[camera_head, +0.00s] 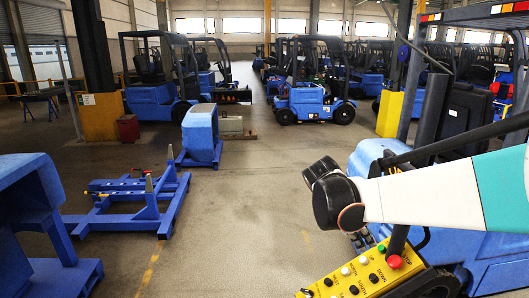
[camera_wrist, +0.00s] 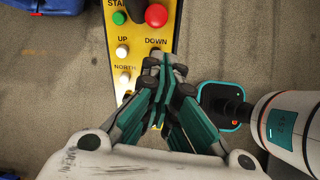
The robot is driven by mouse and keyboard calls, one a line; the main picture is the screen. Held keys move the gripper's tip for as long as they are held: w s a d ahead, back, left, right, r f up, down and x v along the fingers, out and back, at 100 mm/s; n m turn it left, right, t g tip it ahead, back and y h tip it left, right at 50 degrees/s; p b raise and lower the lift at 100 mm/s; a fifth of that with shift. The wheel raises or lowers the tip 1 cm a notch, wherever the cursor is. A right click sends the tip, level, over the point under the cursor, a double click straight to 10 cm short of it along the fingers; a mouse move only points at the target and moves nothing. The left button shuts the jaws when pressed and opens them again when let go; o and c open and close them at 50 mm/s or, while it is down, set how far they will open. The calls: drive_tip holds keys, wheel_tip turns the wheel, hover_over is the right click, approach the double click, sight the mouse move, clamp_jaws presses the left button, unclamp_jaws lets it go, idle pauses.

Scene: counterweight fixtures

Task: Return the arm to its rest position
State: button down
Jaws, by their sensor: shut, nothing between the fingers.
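My gripper (camera_wrist: 165,68) is shut and empty in the wrist view, its dark green and black fingers together. It hangs over the yellow control pendant (camera_wrist: 140,35), and its fingertips overlap the area below the word DOWN in the picture. I cannot tell whether they touch it. My arm (camera_head: 430,193), white and teal with black joints, reaches in from the right of the head view. My gripper cannot be made out there. The same pendant, with a red button and rows of black and white ones, shows in the head view (camera_head: 340,282) below my arm.
A blue forklift (camera_head: 500,262) stands close behind my arm at the right. A blue frame (camera_head: 125,222) and a blue counterweight (camera_head: 201,133) are left of centre. More forklifts (camera_head: 312,98) stand farther back. The floor (camera_head: 240,220) between is clear.

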drive_tip(key=s+a+f+m+t+y+b, duration=0.3)
drive_tip(key=s+f+m+b, duration=0.5)
drive_tip(key=f+b, duration=0.4)
drive_tip(key=s+a+f+m+t+y+b, duration=0.3)
drive_tip(key=s+a+f+m+b, duration=0.2)
drive_tip(key=s+f+m+b, duration=0.3)
drive_tip(key=s+f+b, duration=0.3)
drive_tip(key=f+b, duration=0.1)
drive_tip(key=b, duration=0.1)
drive_tip(key=shift+s+a+f+m+y, duration=0.2)
drive_tip(key=shift+a+f+m+y, duration=0.1)
drive_tip(key=shift+f+y, duration=0.1)
drive_tip(key=c, duration=2.4)
unclamp_jaws()
